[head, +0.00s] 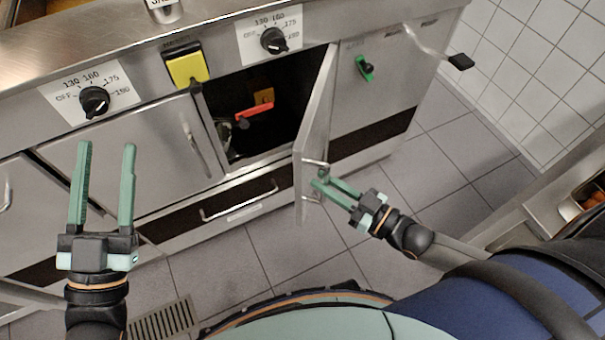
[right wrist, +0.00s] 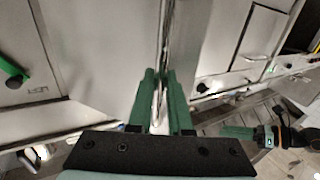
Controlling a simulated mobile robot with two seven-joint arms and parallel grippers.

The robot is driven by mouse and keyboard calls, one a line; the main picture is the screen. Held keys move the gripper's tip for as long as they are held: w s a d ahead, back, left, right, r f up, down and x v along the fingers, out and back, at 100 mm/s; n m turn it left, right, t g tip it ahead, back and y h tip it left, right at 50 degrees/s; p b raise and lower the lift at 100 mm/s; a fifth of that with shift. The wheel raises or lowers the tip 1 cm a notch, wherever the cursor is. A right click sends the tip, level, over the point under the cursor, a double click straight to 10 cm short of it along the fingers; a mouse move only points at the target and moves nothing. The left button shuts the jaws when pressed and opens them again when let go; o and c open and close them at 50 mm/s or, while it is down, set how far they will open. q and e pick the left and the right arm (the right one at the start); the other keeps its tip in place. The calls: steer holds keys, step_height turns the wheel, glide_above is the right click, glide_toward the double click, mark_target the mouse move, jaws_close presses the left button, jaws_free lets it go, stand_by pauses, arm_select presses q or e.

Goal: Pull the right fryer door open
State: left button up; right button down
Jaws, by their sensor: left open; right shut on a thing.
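The right fryer door (head: 313,145), a steel panel, stands swung open and is seen nearly edge-on. Its handle (head: 316,163) is on the side toward my right arm. My right gripper (head: 322,184) is shut on the handle; its green fingers also show around the pale handle in the right wrist view (right wrist: 160,90). The dark cabinet interior (head: 245,85) shows a red lever (head: 254,114) and pipework. My left gripper (head: 108,146) is open and empty, in front of the closed left fryer door (head: 130,160).
A drawer (head: 240,205) with a bar handle lies below the opening. Knobs (head: 94,101) and a yellow switch cover (head: 187,69) sit on the front panel. A green lever (head: 364,68) is on the panel to the right. The tiled floor (head: 300,255) is clear in front.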

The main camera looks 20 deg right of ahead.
arm_select(q)
steer(key=s+d+r+m+h+b, duration=0.1)
steer(key=s+r+m+h+b, duration=0.3)
steer(key=s+h, duration=0.1)
steer(key=shift+r+t+h, duration=0.25)
steer(key=shift+t+h, duration=0.05)
steer(key=shift+h, duration=0.3)
arm_select(e)
steer(key=s+d+n+g+y, duration=0.1)
steer(key=d+n+g+y, duration=0.3)
steer(key=d, duration=1.2)
steer(key=shift+s+r+g+y, duration=0.15)
steer(key=shift+s+g+y, duration=0.15)
steer(key=shift+y, duration=0.2)
steer(key=c, duration=1)
jaws_free()
steer(key=shift+a, duration=0.15)
steer(key=shift+o, duration=0.8)
steer(key=shift+s+n, duration=0.1)
steer(key=shift+n, duration=0.2)
